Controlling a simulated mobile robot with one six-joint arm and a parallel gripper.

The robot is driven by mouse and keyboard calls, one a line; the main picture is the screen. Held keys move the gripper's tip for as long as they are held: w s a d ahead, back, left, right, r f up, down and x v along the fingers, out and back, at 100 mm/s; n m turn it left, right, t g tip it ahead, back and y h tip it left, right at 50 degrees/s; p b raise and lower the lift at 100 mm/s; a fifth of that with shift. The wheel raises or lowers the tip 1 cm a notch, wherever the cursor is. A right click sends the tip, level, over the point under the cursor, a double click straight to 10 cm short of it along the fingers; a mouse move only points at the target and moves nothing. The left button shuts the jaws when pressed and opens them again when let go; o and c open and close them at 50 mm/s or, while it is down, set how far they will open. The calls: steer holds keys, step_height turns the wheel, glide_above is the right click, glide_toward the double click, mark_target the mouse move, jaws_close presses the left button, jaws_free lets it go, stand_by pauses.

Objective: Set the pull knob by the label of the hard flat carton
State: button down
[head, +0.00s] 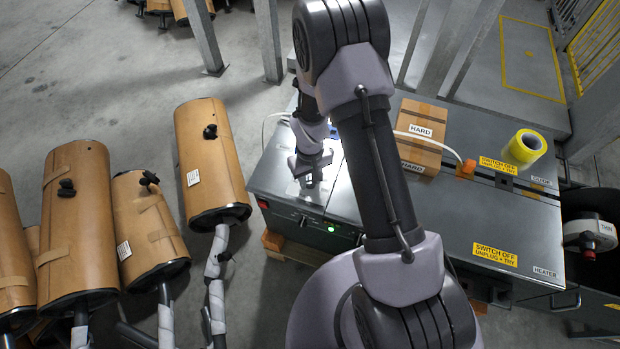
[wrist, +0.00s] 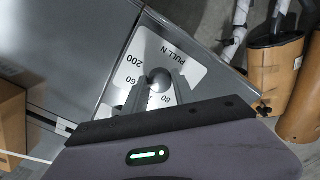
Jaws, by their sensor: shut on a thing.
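The pull knob (wrist: 158,77) is a dark round knob on a pale dial plate (wrist: 187,58) marked "PULL N", with 60, 80 and 200 readable. My gripper (wrist: 156,92) has its two fingers shut on the knob, and they cover part of the scale. I cannot tell which mark the knob points to. In the head view my gripper (head: 309,162) is over the left part of the grey bench top, and the knob is hidden. The flat brown carton (head: 427,117) lies on the bench right of my arm. Its labels (head: 420,131) read "HARD".
The grey bench (head: 450,215) carries a yellow tape roll (head: 526,147) and "SWITCH OFF" labels. A green light (head: 331,227) glows on its front. Several brown wrapped mufflers (head: 208,160) stand on the floor to the left. A pale cable runs across the bench top.

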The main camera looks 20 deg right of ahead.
mark_target(310, 181)
steer(key=c, duration=1)
jaws_free()
step_height(310, 181, up, 17)
steer(key=p, duration=0.5)
steer(key=shift+r+p, duration=0.2)
steer(key=shift+p, duration=0.2)
